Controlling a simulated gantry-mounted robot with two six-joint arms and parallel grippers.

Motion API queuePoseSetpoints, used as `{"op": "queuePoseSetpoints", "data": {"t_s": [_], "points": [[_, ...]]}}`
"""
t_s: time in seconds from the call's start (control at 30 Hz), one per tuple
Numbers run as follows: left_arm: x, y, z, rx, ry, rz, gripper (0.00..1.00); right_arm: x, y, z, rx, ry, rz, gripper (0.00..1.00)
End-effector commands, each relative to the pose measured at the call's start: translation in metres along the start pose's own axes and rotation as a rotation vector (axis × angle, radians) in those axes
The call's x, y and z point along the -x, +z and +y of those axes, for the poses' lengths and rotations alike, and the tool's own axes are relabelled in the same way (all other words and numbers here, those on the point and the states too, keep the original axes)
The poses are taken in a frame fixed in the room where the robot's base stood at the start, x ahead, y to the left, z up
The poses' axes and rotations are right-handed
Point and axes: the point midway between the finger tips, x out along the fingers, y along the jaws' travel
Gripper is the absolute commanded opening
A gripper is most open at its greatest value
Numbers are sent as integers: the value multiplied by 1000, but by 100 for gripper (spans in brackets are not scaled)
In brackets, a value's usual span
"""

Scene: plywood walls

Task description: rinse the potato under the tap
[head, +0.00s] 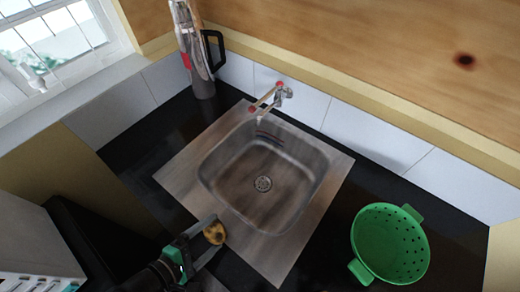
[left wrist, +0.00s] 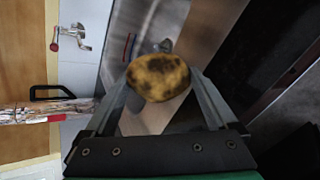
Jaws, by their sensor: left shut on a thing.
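The potato (head: 215,233) is yellow-brown with dark patches. My left gripper (head: 208,236) is shut on it and holds it over the front left rim of the sink. In the left wrist view the potato (left wrist: 158,77) sits between the two fingertips of the left gripper (left wrist: 160,85). The steel sink (head: 180,180) has an empty basin with a round drain. The tap (head: 268,98) is on the wall behind the sink, with its spout pointing over the basin. It also shows in the left wrist view (left wrist: 72,36). My right gripper is not in view.
A green colander (head: 390,245) stands on the dark counter right of the sink. A tall bottle-like container with a black handle (head: 198,60) stands at the back left corner. A white and dark appliance (head: 40,245) is at the lower left.

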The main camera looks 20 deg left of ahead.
Motion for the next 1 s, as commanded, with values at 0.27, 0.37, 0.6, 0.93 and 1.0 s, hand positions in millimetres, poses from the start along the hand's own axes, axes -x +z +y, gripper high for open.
{"op": "queuePoseSetpoints", "data": {"t_s": [0.27, 0.37, 0.6, 0.93, 1.0], "points": [[30, 17, 2, 0, -3, 0, 31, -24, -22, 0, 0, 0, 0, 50], [41, 22, 1, 1, -3, 0, 31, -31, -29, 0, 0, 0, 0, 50], [56, 30, -2, 0, -1, 0, 31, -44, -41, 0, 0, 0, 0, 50], [55, 29, -4, -1, 1, 0, 31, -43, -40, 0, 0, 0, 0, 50], [55, 29, -3, -1, 1, 0, 31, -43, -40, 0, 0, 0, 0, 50]]}}
